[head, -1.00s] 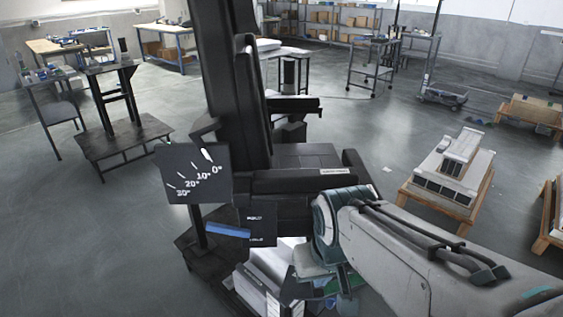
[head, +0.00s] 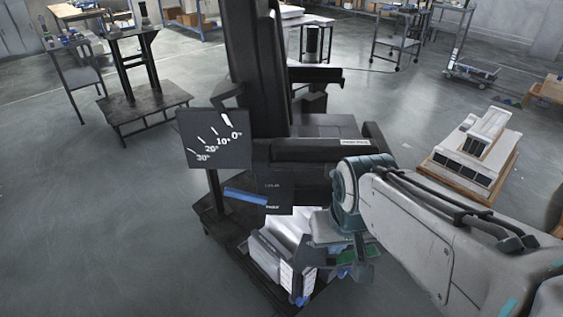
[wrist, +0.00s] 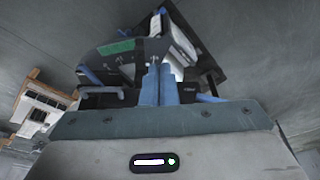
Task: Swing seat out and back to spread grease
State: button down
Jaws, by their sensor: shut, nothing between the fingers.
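The black seat (head: 310,155) stands upright on a dark base, with a tall backrest (head: 256,70) and armrests. A black angle plate (head: 214,138) marked 0° to 30° is fixed at its left front; a thicker white mark lies by 0°. My arm comes in from the right, low in front of the seat. My gripper (wrist: 159,84) shows in the wrist view as two blue fingers pressed together, shut and empty. They point toward the dark base area. In the head view the fingertips are hard to make out, so I cannot tell whether they touch anything.
A dark panel with a blue strip (head: 246,197) sits under the angle plate. White boxy parts (head: 282,250) lie on the base below the seat. A wooden pallet with a white block (head: 478,146) stands at right. A black stand (head: 130,80) is at back left. The left floor is clear.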

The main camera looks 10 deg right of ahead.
jog(key=c, duration=1.4)
grip_release()
jog(key=shift+o, duration=0.2)
jog(key=w+d+f+n+t+h+b, duration=0.2)
jog(key=w+d+f+n+t+b, duration=0.15)
jog(key=w+d+f+b, duration=0.4)
jog(key=w+d+f+n+t+h+b, duration=0.3)
jog(key=w+d+f+t+b, duration=0.15)
jog(key=d+b, duration=0.6)
jog(key=w+d+f+n+t+y+b, duration=0.1)
jog(key=d+f+n+t+y+b, duration=0.3)
jog(key=f+n+b, duration=0.75)
jog(key=shift+m+t+h, duration=0.3)
jog(key=shift+m+h, duration=0.3)
jog(key=shift+m, duration=0.1)
jog(key=r+b+x, duration=0.1)
jog(key=b+x, duration=0.1)
jog(key=x, duration=0.2)
jog(key=r+b+x, duration=0.1)
jog(key=x, duration=0.4)
jog(key=b+x, duration=0.2)
jog(key=x, duration=0.2)
jog(key=shift+w+d+r+b, duration=0.35)
jog(key=shift+w+d, duration=0.05)
jog(key=shift+w, duration=0.05)
grip_shut()
